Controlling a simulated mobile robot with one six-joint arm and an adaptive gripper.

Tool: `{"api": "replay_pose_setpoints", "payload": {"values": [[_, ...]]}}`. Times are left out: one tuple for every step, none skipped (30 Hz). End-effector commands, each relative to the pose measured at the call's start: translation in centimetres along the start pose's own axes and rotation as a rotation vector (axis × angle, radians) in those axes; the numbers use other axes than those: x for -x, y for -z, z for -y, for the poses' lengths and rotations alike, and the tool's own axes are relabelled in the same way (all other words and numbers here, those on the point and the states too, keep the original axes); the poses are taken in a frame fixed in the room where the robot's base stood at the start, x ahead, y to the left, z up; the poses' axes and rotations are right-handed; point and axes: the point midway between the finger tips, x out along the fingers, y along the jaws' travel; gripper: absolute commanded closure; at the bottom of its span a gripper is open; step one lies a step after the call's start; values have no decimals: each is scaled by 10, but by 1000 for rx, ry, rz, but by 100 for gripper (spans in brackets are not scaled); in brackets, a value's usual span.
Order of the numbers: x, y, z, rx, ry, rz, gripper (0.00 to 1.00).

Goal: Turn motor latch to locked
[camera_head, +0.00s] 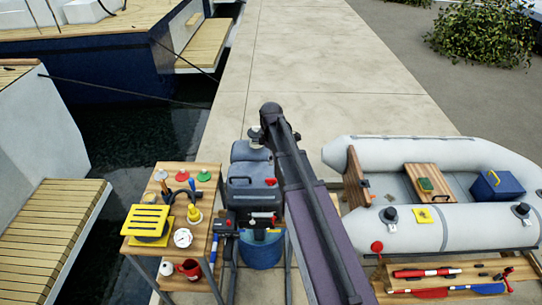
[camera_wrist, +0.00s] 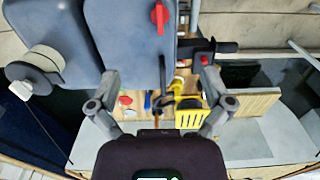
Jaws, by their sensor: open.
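The grey outboard motor (camera_head: 250,170) stands in the middle of the head view, on a stand between the bench and the dinghy. A small red lever (camera_head: 270,181), which looks like the motor latch, sits on its cowling. In the wrist view the red lever (camera_wrist: 160,16) is upright in the picture near the top edge, on the grey cowling (camera_wrist: 125,40). My gripper (camera_wrist: 158,72) is open and empty, its fingers spread below the lever in the picture and apart from it. My arm hides part of the motor's right side in the head view.
A wooden bench (camera_head: 146,176) on the left carries a yellow slatted item (camera_head: 145,220), a gauge (camera_head: 182,238) and tools. A grey inflatable dinghy (camera_head: 440,222) lies on the right. A blue bucket (camera_head: 260,250) stands under the motor. The concrete quay (camera_head: 300,60) beyond is clear.

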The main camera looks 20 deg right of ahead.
Motion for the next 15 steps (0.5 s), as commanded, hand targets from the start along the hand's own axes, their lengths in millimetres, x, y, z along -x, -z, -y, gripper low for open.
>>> {"api": "replay_pose_setpoints", "payload": {"values": [[6,0,0,0,0,0,0],[8,0,0,0,0,0,0],[10,0,0,0,0,0,0],[11,0,0,0,0,0,0],[12,0,0,0,0,0,0],[14,0,0,0,0,0,0],[16,0,0,0,0,0,0],[17,0,0,0,0,0,0],[13,0,2,-6,0,0,0],[9,0,4,-15,0,0,0],[7,0,5,-23,0,0,0],[5,0,7,-34,0,0,0],[3,0,8,-43,0,0,0],[2,-1,9,-51,0,0,0],[-1,-1,12,-64,0,0,0]]}}
